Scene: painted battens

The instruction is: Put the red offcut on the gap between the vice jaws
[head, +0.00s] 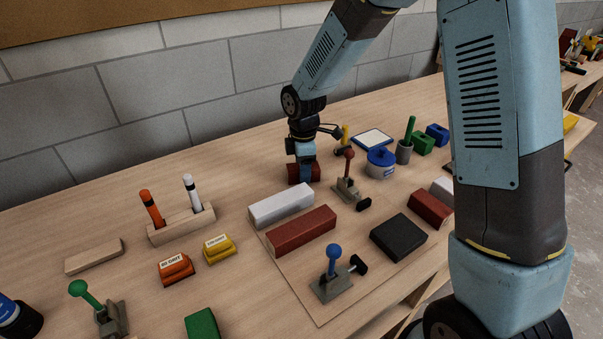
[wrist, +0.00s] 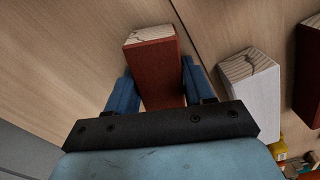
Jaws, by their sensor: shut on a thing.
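My gripper (head: 303,174) is shut on a red offcut (head: 293,173), behind the white batten on the bench. In the wrist view the red offcut (wrist: 152,72) sits between the two blue fingers of my gripper (wrist: 154,82), its pale wood end showing past the tips. I cannot tell whether it touches the bench. Small grey clamp-like fixtures stand on the bench, one with a blue knob (head: 332,289) and one with a dark red knob (head: 347,190). I cannot make out which things are the vice jaws, or a clear gap between them.
A white batten (head: 281,206) and a long red batten (head: 300,232) lie side by side on a thin board. The white batten (wrist: 248,85) is close right of my gripper in the wrist view. A black block (head: 398,238), red block (head: 428,209) and blue pot (head: 380,165) stand rightward.

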